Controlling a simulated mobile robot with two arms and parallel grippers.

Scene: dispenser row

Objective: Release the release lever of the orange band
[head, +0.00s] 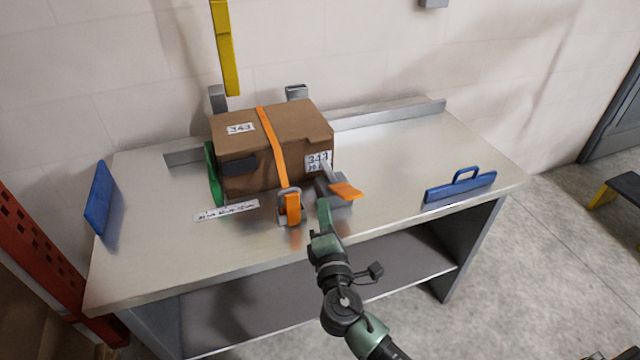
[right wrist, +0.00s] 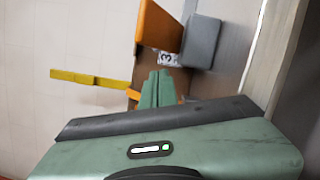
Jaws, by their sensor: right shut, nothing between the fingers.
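A brown cardboard box (head: 235,150) sits on the workbench with an orange band (head: 271,140) over its top and down its front. The band meets a metal buckle with an orange part (head: 292,209) at the box's front foot. Right of it, a grey block (head: 333,202) carries an arm with an orange paddle (head: 346,191). Which of these is the release lever, I cannot tell. My right gripper (head: 323,205) is shut and empty, between buckle and paddle, near the grey block; contact is unclear. Its fingers (right wrist: 157,90) show below the orange paddle (right wrist: 158,25) in the wrist view. My left gripper is not in view.
The steel workbench (head: 400,150) has free room right of the box. A green piece (head: 212,172) touches the box's left side. A yellow strip (head: 225,50) hangs behind.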

